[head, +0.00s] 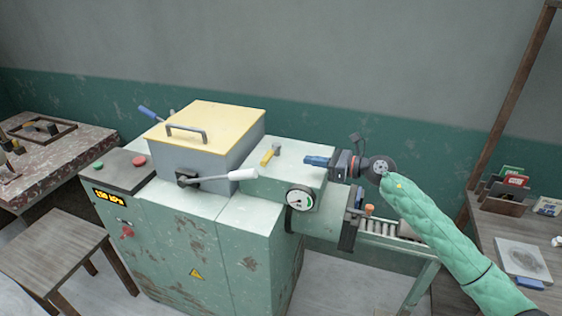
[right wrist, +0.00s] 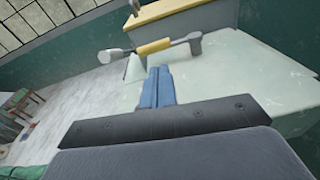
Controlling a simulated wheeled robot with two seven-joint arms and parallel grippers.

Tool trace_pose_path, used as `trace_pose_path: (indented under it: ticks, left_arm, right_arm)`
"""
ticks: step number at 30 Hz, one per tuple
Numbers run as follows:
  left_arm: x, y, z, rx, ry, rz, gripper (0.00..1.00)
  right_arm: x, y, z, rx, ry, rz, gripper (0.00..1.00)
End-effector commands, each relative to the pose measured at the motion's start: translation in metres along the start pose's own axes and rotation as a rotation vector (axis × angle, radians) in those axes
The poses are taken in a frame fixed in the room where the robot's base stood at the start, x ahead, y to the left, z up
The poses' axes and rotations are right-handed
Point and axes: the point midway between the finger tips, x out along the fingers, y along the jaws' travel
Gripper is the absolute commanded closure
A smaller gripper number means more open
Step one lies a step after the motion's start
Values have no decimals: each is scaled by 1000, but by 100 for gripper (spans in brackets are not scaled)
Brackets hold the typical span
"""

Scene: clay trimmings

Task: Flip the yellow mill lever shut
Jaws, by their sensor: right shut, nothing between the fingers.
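The yellow mill lever (head: 267,156) is small and sits on the flat top of the green machine (head: 215,235), right of its lidded hopper. In the right wrist view the yellow lever (right wrist: 155,47) lies across the picture beyond the fingertips, with grey parts at both ends. My right gripper (head: 308,161) reaches in from the right above the machine top. Its blue fingers (right wrist: 157,82) are together and empty, apart from the lever and pointing towards it. Whether they are level with the lever is hard to tell. My left gripper is not in view.
The grey hopper with a yellow lid (head: 215,118) stands left of the lever. A white-gripped lever (head: 241,175) sticks out in front. A gauge (head: 300,199) is on the machine's front, and a roller conveyor (head: 385,230) runs below my right arm.

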Motion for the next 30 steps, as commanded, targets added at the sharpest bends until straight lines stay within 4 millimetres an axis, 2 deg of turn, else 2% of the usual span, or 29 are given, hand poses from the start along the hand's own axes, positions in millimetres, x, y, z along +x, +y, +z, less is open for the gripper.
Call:
trace_pose_path:
  ticks: [4, 20, 30]
  left_arm:
    - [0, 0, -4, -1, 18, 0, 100]
    - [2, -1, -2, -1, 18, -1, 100]
    - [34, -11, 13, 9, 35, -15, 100]
  right_arm:
    - [0, 8, -8, -60, 41, 45, 100]
    - [3, 8, -6, -82, 36, 43, 100]
    - [34, 9, -5, -80, 35, 42, 100]
